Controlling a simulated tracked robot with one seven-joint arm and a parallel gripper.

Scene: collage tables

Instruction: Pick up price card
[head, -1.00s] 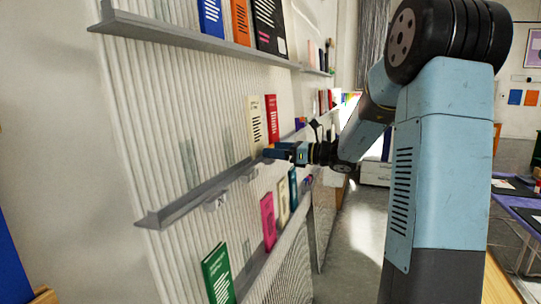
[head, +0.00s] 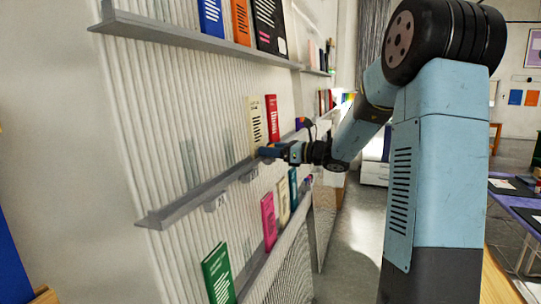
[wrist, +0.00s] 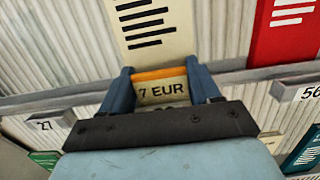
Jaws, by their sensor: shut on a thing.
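The price card (wrist: 163,92) is cream with an orange top edge and dark print reading "7 EUR"; its lower part is hidden behind my gripper's dark crossbar. My gripper (wrist: 160,72) has its two blue fingers on either side of the card and is shut on it. In the head view my gripper (head: 264,152) is at the front edge of the middle shelf (head: 190,202), below a cream book (head: 256,125). The card cannot be made out in the head view.
A red book (wrist: 285,30) stands right of the cream one. Other price tags hang on the shelf edge, one reading "27" (wrist: 45,126) and one "56" (wrist: 308,94). More books stand on the lower shelf, including a green one (head: 218,273). An upper shelf (head: 190,38) holds several books.

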